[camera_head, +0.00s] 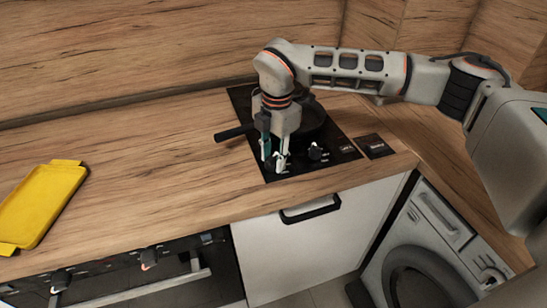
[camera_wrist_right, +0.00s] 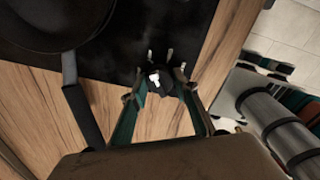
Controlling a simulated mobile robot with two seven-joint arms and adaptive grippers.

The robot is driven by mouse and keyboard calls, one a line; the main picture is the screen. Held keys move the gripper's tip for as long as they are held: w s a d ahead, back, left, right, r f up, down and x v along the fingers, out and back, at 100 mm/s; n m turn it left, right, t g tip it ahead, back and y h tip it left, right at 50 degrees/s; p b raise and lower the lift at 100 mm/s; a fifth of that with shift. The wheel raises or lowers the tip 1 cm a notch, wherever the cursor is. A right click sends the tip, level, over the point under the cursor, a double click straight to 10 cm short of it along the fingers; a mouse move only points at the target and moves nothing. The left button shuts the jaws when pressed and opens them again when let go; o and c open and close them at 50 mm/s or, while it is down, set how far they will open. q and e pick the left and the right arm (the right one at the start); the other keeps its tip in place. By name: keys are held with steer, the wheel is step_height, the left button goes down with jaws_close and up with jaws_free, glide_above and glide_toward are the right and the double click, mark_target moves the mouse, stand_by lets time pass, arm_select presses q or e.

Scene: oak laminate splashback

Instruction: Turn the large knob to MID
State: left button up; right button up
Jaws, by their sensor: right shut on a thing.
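The black hob (camera_head: 246,100) is set in the wooden worktop and carries two dark knobs along its front. My right gripper (camera_head: 275,162) points down and is shut on the left one, the large knob (camera_wrist_right: 166,84), with a fingertip on each side of it. In the right wrist view the knob has a white mark on its upper left side, and several white ticks (camera_wrist_right: 170,54) lie beyond it. The labels are too small to read there. The fingers partly hide the knob in the head view. My left gripper is not in view.
The other knob (camera_head: 316,152) is close to the right of my gripper. A black pan (camera_head: 312,117) stands behind, its handle (camera_head: 232,133) pointing left. A dark plate (camera_head: 375,146) lies right of the hob. A yellow tray (camera_head: 40,205) lies far left; the worktop between is clear.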

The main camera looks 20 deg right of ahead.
mark_target(273, 159)
steer(key=m, duration=0.4)
steer(key=shift+m, duration=0.3)
steer(key=m, duration=0.4)
steer(key=shift+b, duration=0.35)
steer(key=o, duration=1.1)
steer(key=r, duration=1.2)
steer(key=shift+s+a, duration=0.15)
steer(key=shift+s, duration=0.2)
steer(key=shift+s+f, duration=0.1)
